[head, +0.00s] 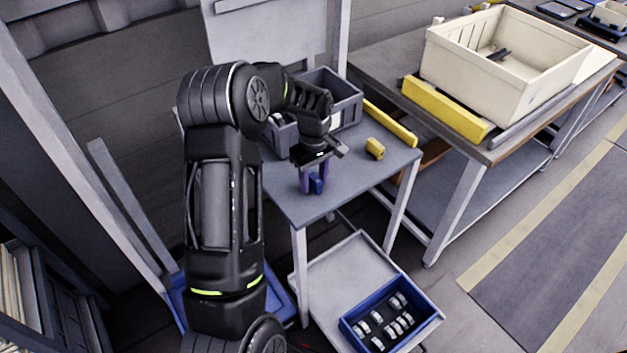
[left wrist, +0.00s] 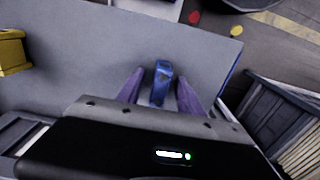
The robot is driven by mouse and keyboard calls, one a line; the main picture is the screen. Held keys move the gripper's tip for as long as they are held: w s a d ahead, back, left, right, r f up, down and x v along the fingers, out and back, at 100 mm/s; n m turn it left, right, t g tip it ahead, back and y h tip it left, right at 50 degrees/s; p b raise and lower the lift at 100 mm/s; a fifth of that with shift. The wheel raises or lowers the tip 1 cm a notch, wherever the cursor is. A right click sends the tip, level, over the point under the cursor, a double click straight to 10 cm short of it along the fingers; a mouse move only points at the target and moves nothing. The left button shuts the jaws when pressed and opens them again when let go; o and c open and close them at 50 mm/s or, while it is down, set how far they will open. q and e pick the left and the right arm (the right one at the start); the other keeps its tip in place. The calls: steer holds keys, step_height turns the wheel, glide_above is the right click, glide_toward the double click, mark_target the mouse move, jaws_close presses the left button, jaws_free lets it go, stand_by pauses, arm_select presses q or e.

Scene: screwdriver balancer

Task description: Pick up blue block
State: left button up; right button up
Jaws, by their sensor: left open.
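The blue block (head: 316,184) stands on the small grey table (head: 310,210) near its front left part. In the left wrist view the blue block (left wrist: 161,84) lies between the two purple fingers. My left gripper (head: 313,182) reaches down over it from above, with its fingers apart on either side of the block. In the left wrist view the left gripper (left wrist: 160,96) is open, with a gap visible between the fingers and the block. The lower part of the block is partly hidden by a finger in the head view. My right gripper is in neither view.
A yellow block (head: 375,149) sits to the right on the same table, and also shows in the left wrist view (left wrist: 12,52). A grey crate (head: 345,105) stands behind the gripper. A blue tray (head: 352,325) with several metallic parts is lower down. A cream bin (head: 470,60) stands on the right bench.

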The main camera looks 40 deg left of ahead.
arm_select(q)
steer(key=shift+c, duration=0.3)
jaws_close()
stand_by(0.4)
